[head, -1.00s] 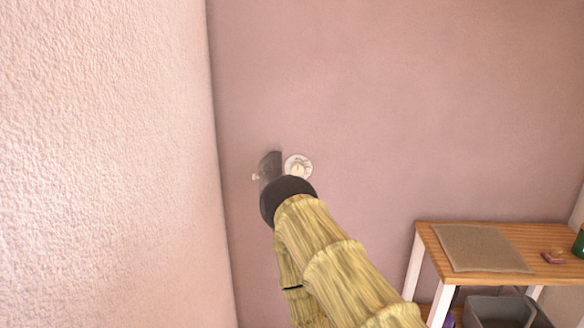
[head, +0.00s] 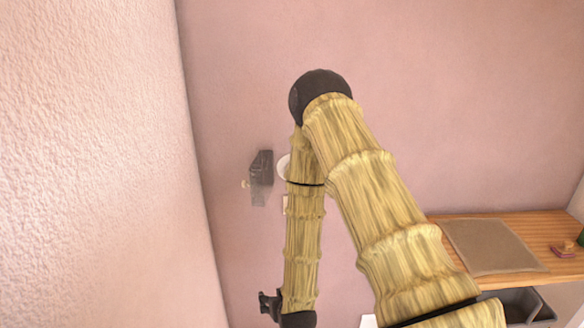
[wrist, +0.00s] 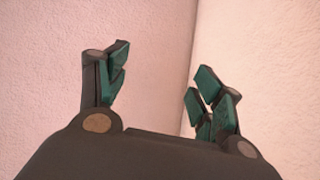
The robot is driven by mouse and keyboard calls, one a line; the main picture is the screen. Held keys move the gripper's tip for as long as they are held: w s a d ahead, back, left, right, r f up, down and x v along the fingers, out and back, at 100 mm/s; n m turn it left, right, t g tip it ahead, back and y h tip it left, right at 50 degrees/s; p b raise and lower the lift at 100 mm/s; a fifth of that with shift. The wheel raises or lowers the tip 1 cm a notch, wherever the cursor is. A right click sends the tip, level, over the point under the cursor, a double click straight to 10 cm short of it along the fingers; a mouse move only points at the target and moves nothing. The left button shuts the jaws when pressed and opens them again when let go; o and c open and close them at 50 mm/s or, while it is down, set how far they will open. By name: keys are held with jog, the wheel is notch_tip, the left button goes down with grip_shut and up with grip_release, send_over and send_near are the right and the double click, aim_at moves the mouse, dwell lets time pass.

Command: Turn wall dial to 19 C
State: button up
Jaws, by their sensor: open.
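The wall dial (head: 283,168) is a round white disc on the pink wall. My arm covers most of it in the head view, so its pointer and markings are hidden. My gripper (wrist: 161,76) is open and empty in the wrist view, with teal pads on both fingers. It faces a corner between walls, and the dial is not in that view. In the head view my forearm hangs down from the raised elbow across the dial, and its dark lower end is near the bottom edge, below the dial.
A dark grey box (head: 261,178) with a small pale knob sits on the wall just left of the dial. A textured wall (head: 90,160) closes off the left. A wooden table (head: 480,228) with a brown mat (head: 492,246) stands at right, with a grey bin (head: 525,305) below.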

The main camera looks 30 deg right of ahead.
jog(key=w+d+r+m+t+h+p, duration=0.15)
jog(key=w+d+r, duration=0.3)
jog(key=r, duration=0.45)
jog(key=w+d+r+m+t+h, duration=0.25)
jog(key=w+d+r, duration=0.2)
jog(key=r, duration=0.45)
jog(key=w+d+r+m+t+h+p, duration=0.1)
jog(key=w+d+r+h, duration=0.3)
jog(key=r, duration=0.5)
jog(key=p+x, duration=0.3)
jog(key=x, duration=0.7)
jog(key=shift+d+y, duration=0.4)
jog(key=shift+d, duration=0.1)
jog(key=c, duration=1)
